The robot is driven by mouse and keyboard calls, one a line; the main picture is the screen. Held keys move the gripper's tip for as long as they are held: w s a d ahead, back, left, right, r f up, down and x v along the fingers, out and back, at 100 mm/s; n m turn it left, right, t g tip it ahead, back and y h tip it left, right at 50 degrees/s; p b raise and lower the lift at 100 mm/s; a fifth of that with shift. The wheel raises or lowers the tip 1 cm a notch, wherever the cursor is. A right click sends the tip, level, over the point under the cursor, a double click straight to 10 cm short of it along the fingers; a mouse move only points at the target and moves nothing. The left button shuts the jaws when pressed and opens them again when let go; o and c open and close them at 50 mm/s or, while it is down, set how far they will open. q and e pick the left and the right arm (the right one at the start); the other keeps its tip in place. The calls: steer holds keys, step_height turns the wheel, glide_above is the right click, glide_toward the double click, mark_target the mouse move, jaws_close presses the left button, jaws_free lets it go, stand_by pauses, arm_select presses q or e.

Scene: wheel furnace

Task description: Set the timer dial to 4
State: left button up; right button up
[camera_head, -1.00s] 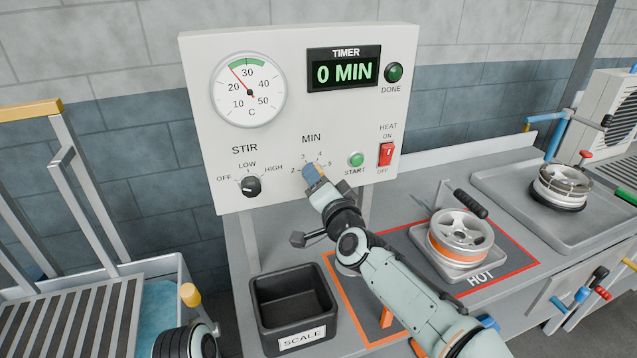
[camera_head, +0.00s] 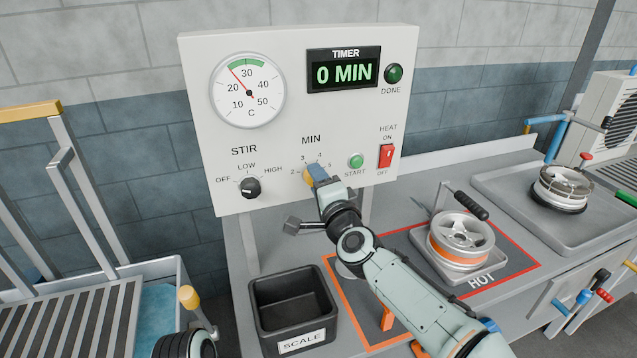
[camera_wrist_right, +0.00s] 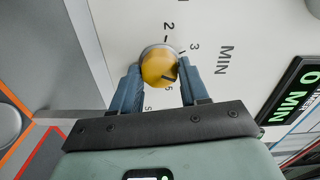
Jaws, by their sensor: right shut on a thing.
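The timer dial is a round yellow knob (camera_wrist_right: 158,65) under the MIN label, on the white control panel (camera_head: 290,120). My right gripper (camera_head: 313,175) is at the dial, with its two blue fingers (camera_wrist_right: 158,85) on either side of the knob and shut on it. A dark mark on the knob points to the lower right in the right wrist view. The digits 2 and 3 show beside it; the 4 is hard to make out there. The timer display (camera_head: 343,72) reads 0 MIN. My left gripper is not in view.
The stir knob (camera_head: 250,187) is left of the dial; the green start button (camera_head: 356,161) and red heat switch (camera_head: 386,155) are right. Below are a black scale bin (camera_head: 292,300) and a hot plate with a wheel (camera_head: 461,234). My right arm crosses over the bench.

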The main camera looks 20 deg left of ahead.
steer(key=o, duration=1)
steer(key=shift+o, duration=0.2)
steer(key=b+v, duration=0.4)
steer(key=v, duration=0.9)
steer(key=shift+s+d, duration=0.15)
